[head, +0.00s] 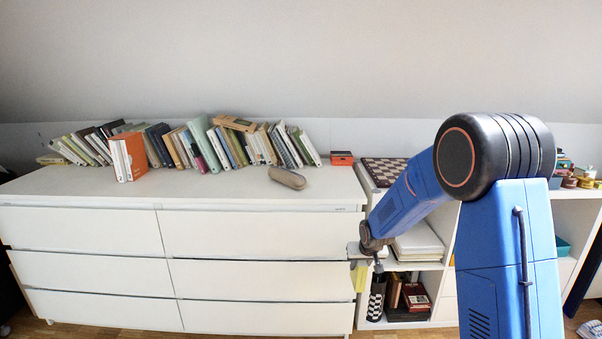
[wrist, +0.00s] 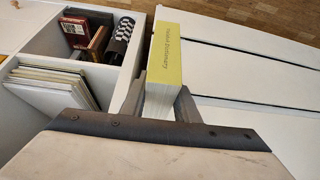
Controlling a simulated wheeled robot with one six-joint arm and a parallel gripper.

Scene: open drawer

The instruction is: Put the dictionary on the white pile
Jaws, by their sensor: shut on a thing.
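The yellow dictionary (wrist: 166,62) is held between the two fingers of my gripper (wrist: 158,98), its title readable on the cover in the wrist view. In the head view the dictionary (head: 359,277) hangs below my gripper (head: 357,259), in front of the dresser's right end. The white pile (head: 418,240) lies in a shelf compartment to the right of the gripper. In the wrist view the pile (wrist: 52,86) is left of the dictionary, its flat white sheets or books partly hidden by my gripper body. The dictionary is apart from the pile.
The white dresser (head: 262,234) stands left of the gripper. The shelf compartment below the pile holds dark and red books (head: 416,297) and a checkered item (head: 376,301). A chessboard (head: 383,170) lies on the shelf top. Wooden floor (wrist: 270,14) shows beyond.

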